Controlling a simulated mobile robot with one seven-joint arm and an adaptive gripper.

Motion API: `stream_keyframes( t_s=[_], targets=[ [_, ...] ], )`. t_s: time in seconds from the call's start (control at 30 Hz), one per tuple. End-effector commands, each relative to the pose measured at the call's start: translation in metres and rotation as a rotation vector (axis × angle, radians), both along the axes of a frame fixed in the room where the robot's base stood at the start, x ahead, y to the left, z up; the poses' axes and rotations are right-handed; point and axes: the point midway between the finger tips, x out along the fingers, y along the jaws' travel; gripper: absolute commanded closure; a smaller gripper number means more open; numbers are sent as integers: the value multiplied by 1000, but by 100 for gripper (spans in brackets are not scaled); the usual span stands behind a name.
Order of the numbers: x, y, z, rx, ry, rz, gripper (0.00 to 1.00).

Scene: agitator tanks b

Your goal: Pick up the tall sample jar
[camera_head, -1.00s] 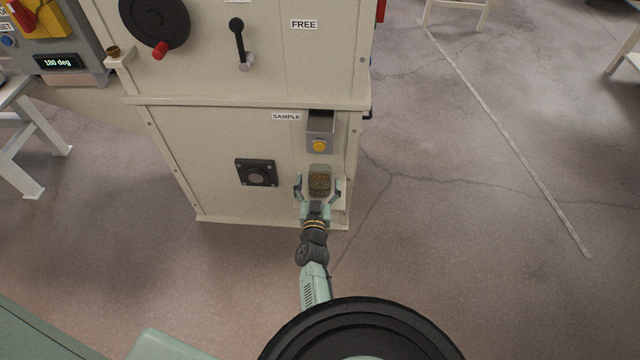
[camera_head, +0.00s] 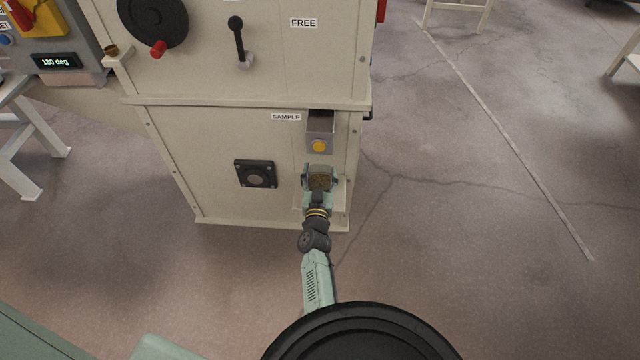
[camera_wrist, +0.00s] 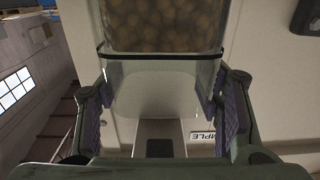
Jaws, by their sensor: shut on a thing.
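The tall sample jar (camera_head: 320,182) is clear with brown, lumpy contents. It stands below the box with the yellow button, in front of the cabinet's lower right part. My gripper (camera_head: 319,180) is shut on the jar, one finger on each side. In the wrist view the jar (camera_wrist: 160,28) fills the upper middle, with a dark band around it. My gripper's purple-padded fingers (camera_wrist: 165,110) press its clear walls there. The jar's lower part is hidden behind my gripper in the head view.
The grey box with a yellow button (camera_head: 320,132) juts out just above the jar, beside the SAMPLE label (camera_head: 286,117). A pale ledge (camera_head: 340,195) shows beside the jar. A dark square fitting (camera_head: 256,173) is on the panel to the left. The floor at right is open.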

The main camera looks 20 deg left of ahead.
Motion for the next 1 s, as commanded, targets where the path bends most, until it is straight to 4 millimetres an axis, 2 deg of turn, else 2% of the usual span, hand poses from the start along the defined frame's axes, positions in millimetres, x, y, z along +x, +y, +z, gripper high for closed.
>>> stream_keyframes(
  t_s=[0.07, 0.7, 0.73, 0.77, 1.0],
  targets=[
    [0, 0, 0, 0, 0, 0, 53],
    [0, 0, 0, 0, 0, 0, 95],
    [0, 0, 1, 1, -2, -1, 95],
    [0, 0, 1, 1, -2, -1, 99],
    [0, 0, 2, 1, -2, -1, 100]
  ],
)
